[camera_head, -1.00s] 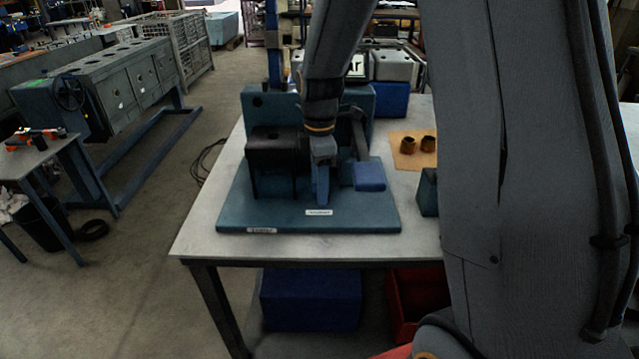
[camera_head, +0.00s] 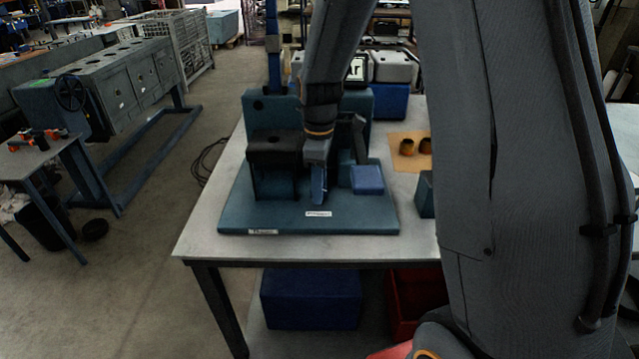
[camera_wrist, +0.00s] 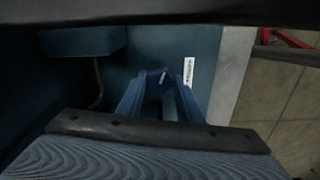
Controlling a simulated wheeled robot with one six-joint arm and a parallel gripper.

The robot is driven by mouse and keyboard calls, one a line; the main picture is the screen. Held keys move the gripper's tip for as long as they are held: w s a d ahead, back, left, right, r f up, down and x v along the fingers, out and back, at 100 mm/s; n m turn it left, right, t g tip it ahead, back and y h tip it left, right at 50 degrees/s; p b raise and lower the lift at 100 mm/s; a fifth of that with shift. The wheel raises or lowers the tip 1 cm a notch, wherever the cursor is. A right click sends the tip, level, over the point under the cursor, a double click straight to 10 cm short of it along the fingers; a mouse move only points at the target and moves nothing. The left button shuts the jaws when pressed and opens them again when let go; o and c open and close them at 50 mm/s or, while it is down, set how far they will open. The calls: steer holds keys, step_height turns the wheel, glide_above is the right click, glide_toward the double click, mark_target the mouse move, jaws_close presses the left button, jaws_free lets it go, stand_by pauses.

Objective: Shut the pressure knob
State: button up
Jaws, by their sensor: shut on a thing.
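The pressure knob (camera_wrist: 160,82) is a small blue knob with a pale mark on top, seen in the wrist view. My gripper (camera_wrist: 159,92) has its two blue fingers around it, one on each side, closed against it. In the head view my gripper (camera_head: 318,192) points down over the front of the teal test stand (camera_head: 235,215). There the knob is hidden behind my fingers. A white label (camera_wrist: 188,72) lies on the base beside the knob, and it also shows in the head view (camera_head: 318,214).
A black block (camera_head: 273,150) stands left of my gripper on the stand, and a blue block (camera_head: 367,180) stands close on the right. Two brass bushings (camera_head: 407,147) sit on a tan mat farther right. The table's (camera_head: 200,240) front left is clear.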

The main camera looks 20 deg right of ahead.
steer(key=m+p, duration=0.1)
steer(key=m, duration=0.3)
steer(key=shift+r+m, duration=0.1)
steer(key=shift+m, duration=0.2)
steer(key=m+p, duration=0.1)
steer(key=m, duration=0.3)
steer(key=shift+m, duration=0.3)
steer(key=shift+p, duration=0.3)
steer(key=o, duration=1)
steer(key=shift+o, duration=0.2)
steer(key=shift+r+b, duration=1)
steer(key=shift+r, duration=2.85)
